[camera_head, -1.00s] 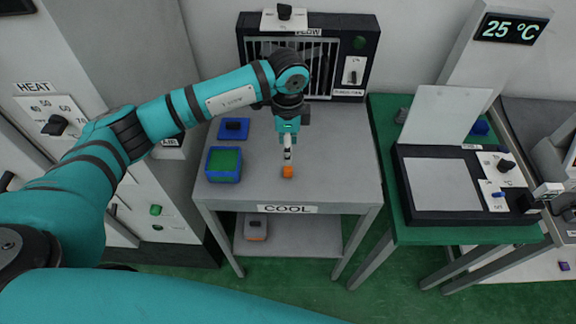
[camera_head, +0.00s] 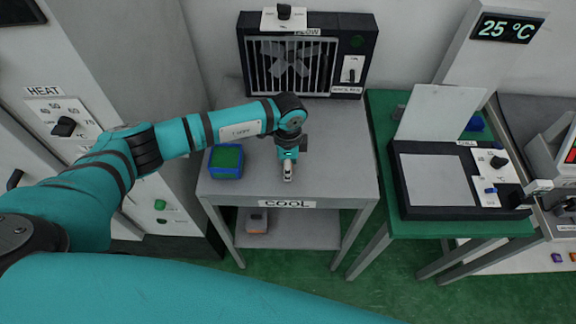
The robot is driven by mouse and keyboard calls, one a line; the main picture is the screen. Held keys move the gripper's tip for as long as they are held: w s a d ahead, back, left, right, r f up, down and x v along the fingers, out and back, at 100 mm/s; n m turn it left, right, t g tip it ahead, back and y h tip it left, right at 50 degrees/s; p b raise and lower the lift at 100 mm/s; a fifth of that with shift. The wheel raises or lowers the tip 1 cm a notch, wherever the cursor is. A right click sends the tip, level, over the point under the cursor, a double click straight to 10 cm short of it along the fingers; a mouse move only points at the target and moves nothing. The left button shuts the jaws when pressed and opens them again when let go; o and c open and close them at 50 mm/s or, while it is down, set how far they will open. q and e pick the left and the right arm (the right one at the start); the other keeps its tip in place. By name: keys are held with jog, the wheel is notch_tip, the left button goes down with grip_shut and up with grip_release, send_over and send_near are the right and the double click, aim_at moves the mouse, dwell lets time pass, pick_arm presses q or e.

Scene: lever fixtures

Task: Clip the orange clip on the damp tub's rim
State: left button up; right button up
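The blue tub (camera_head: 226,174) with a green inside stands on the left of the grey table marked COOL. I take it for the damp tub, though no label is readable. My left gripper (camera_head: 288,177) points down over the table's front, to the right of the tub and apart from it. Its fingertips look close together, but I cannot tell whether they are shut. The orange clip does not show now; the gripper covers the spot where it lay, and I cannot tell whether it is held. My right gripper is out of view.
A barred fan box (camera_head: 262,84) stands at the table's back. A grey and orange item (camera_head: 256,222) sits on the lower shelf (camera_head: 300,233). To the right, a green table (camera_head: 415,228) bears a black-framed device with a raised lid. The table's right side is clear.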

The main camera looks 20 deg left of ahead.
pick_arm(q)
jog(key=c, duration=0.8)
jog(key=shift+o, duration=0.2)
jog(key=shift+r, duration=0.15)
